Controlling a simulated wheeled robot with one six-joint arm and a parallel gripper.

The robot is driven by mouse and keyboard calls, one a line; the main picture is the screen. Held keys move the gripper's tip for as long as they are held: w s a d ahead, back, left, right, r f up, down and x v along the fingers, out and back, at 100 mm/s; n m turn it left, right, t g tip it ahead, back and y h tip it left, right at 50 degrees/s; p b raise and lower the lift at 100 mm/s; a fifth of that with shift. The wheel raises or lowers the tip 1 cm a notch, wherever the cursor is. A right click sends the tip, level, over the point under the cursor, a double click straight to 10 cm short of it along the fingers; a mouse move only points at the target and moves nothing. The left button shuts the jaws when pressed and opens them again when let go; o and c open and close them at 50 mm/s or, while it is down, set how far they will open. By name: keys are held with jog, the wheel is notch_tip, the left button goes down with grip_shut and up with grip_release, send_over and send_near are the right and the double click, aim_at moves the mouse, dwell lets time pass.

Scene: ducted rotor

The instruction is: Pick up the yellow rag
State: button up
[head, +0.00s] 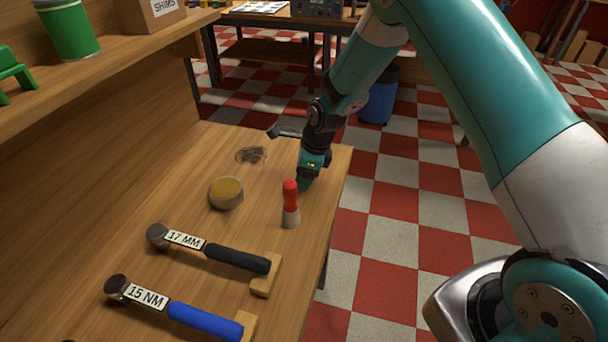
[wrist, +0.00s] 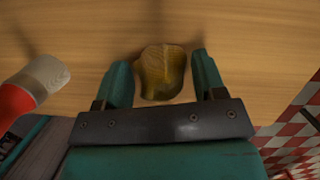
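The yellow rag (wrist: 162,72) is a small crumpled, dark yellow bundle on the wooden bench top, in the upper middle of the wrist view. My gripper (wrist: 161,66) is open, with one finger on each side of the rag and a visible gap to each finger. In the head view my gripper (head: 303,184) points down at the bench near its right edge, just behind a bottle. The rag cannot be made out in the head view; my gripper appears to hide it.
A shelf (head: 110,72) overhangs at left. Checkered floor (head: 395,215) lies right.

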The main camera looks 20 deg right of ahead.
jog(key=shift+c, duration=0.7)
jog(key=shift+r, duration=0.55)
notch_tip(320, 180, up, 19)
jog(key=b, duration=0.1)
jog(key=shift+b, duration=0.35)
jog(key=shift+o, duration=0.6)
jog(key=shift+f, duration=0.1)
jog(key=shift+c, duration=0.3)
